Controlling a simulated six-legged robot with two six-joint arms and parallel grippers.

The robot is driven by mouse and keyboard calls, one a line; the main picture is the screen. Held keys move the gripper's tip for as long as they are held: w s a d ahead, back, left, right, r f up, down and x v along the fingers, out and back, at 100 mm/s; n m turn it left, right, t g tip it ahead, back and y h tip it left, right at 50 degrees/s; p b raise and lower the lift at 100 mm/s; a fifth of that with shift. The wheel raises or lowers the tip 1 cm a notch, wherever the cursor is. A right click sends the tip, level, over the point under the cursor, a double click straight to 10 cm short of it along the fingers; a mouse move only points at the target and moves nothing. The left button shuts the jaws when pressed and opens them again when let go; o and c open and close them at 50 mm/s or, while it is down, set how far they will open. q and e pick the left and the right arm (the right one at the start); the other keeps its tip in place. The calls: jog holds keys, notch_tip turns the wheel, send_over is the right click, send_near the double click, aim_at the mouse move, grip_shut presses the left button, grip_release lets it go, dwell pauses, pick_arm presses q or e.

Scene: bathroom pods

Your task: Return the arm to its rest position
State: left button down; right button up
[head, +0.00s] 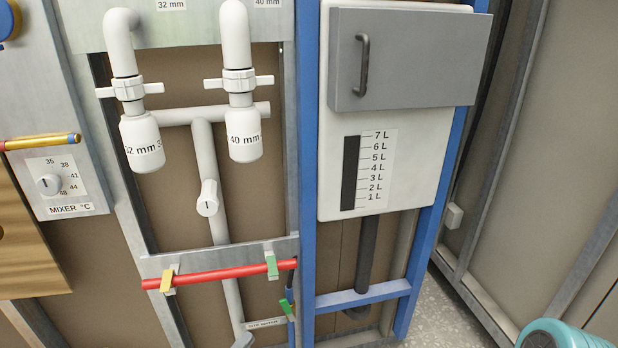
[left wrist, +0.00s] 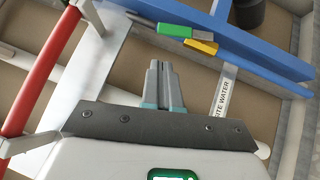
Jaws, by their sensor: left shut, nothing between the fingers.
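My left gripper (left wrist: 161,68) shows in the left wrist view, with its two grey fingers together and nothing between them. It points toward the lower frame of the pod, near the "SITE WATER" label (left wrist: 224,100). A red pipe (left wrist: 45,70) lies to its left, apart from the fingers. I cannot clearly make out my left gripper in the head view. My right gripper is in neither view.
White traps (head: 141,143) hang above the red pipe (head: 220,275), which has yellow and green clips. A blue frame (head: 307,150) carries a panel with a grey handled box (head: 410,58). A mixer dial (head: 49,184) is at left. Speckled floor (head: 452,315) shows at lower right.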

pick_arm(q)
jog(key=s+d+r+m+g+y, duration=0.1)
jog(key=s+d+g+y, duration=0.25)
jog(key=d, duration=0.35)
jog(key=s+f+m+g+y, duration=0.1)
jog(key=s+f+m+g, duration=0.25)
jog(key=s, duration=0.45)
jog(key=s+f+m+g+y, duration=0.1)
jog(key=s+f+m+g, duration=0.15)
jog(key=s+g, duration=0.45)
jog(key=s+f+m+g+y, duration=0.1)
jog(key=s+f+m+g, duration=0.25)
jog(key=s, duration=0.65)
notch_tip(320, 180, up, 28)
jog(key=p, duration=2.8)
jog(key=shift+s+r+m+t, duration=0.2)
jog(key=shift+r+m+t, duration=0.05)
jog(key=shift+m+t, duration=0.1)
